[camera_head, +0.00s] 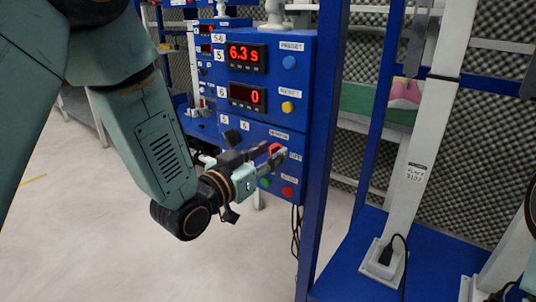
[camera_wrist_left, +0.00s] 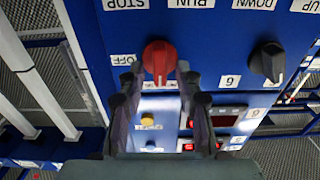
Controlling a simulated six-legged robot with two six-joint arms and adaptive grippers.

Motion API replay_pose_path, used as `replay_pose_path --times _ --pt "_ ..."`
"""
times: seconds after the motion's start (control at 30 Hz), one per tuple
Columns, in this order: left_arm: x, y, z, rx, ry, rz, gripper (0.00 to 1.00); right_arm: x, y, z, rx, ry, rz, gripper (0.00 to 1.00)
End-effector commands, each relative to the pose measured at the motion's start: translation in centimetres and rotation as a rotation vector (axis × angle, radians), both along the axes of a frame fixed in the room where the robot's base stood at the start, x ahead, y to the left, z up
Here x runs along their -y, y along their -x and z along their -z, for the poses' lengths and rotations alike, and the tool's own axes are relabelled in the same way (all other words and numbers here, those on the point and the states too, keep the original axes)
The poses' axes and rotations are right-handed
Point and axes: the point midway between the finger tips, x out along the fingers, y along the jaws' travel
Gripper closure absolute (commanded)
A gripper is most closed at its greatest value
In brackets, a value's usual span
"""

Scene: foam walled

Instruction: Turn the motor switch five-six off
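The motor switch is a red rotary knob (camera_wrist_left: 160,62) on the blue control panel (camera_head: 290,140). In the wrist view, which is upside down, an OFF label (camera_wrist_left: 123,60) is beside it and its pointer ridge runs up and down in the picture. The knob also shows in the head view (camera_head: 274,149), partly hidden by my gripper. My left gripper (camera_head: 277,156) is at the panel; in the wrist view its two fingers (camera_wrist_left: 158,82) are apart, one on each side of the knob. I cannot tell whether they touch it. My right gripper is out of view.
Below the red knob are a green button (camera_head: 264,183) and a red button (camera_head: 288,191). Above are lit displays (camera_head: 247,55), a blue button (camera_head: 289,62) and a yellow button (camera_head: 287,107). A blue post (camera_head: 325,130) stands right of the panel.

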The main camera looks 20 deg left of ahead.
Motion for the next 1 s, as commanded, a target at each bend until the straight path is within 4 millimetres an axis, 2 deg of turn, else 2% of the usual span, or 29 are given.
replay_pose_path --times 0.03,0.37,0.77,1.0 --pt "-0.01 0.01 0.00 0.000 0.000 0.000 0.72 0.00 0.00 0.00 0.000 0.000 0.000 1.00" --pt "-0.02 0.02 0.01 0.000 0.000 0.000 1.00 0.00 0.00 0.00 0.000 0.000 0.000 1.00" --pt "0.00 0.03 0.01 0.003 -0.009 0.000 1.00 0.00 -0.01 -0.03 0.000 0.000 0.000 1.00" --pt "0.09 0.07 -0.01 0.035 -0.097 0.000 1.00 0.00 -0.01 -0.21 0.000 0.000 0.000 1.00"
